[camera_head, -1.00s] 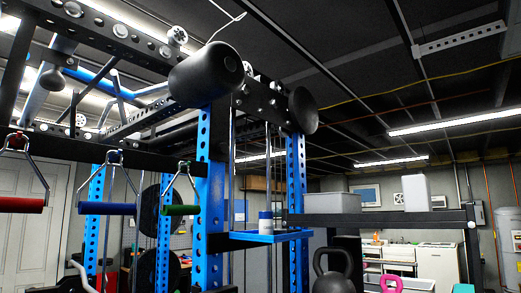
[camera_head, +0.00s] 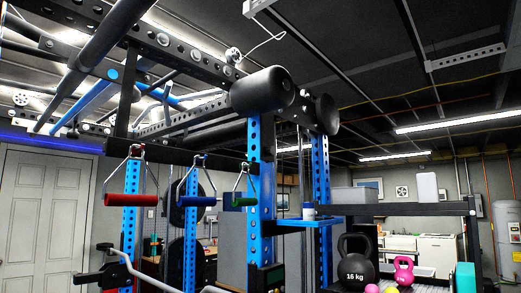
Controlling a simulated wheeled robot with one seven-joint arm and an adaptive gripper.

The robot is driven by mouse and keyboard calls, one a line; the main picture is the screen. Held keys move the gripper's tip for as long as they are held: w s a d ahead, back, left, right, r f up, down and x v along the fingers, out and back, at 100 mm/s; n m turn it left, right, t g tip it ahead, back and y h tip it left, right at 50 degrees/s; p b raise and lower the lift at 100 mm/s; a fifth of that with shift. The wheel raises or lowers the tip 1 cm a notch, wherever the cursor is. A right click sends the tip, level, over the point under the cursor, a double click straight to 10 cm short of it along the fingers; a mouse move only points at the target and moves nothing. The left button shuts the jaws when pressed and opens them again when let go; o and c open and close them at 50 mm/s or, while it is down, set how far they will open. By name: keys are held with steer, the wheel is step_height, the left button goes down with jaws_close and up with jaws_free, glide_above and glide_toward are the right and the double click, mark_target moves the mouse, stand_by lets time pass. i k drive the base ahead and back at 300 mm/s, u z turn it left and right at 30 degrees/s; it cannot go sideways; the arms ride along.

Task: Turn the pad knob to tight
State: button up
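A black cylindrical pad (camera_head: 258,92) sticks out from the upper frame of a blue and black rack (camera_head: 262,190). A dark round pad end (camera_head: 326,114) shows just right of it. No knob can be made out for certain on or beside the pad, and no tight or loose marking is readable. A small pale round wheel-like part (camera_head: 233,55) sits on the black overhead beam, up and left of the pad; what it is cannot be told. My gripper is not in view.
Red (camera_head: 131,200), blue (camera_head: 197,201) and green (camera_head: 245,201) handles hang at the left. A blue shelf (camera_head: 308,221) holds a small container (camera_head: 309,211). A 16 kg kettlebell (camera_head: 357,262) and a pink one (camera_head: 403,270) stand at lower right. A white door (camera_head: 45,220) is at far left.

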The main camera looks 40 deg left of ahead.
mark_target(271, 151)
steer(key=u, duration=1.15)
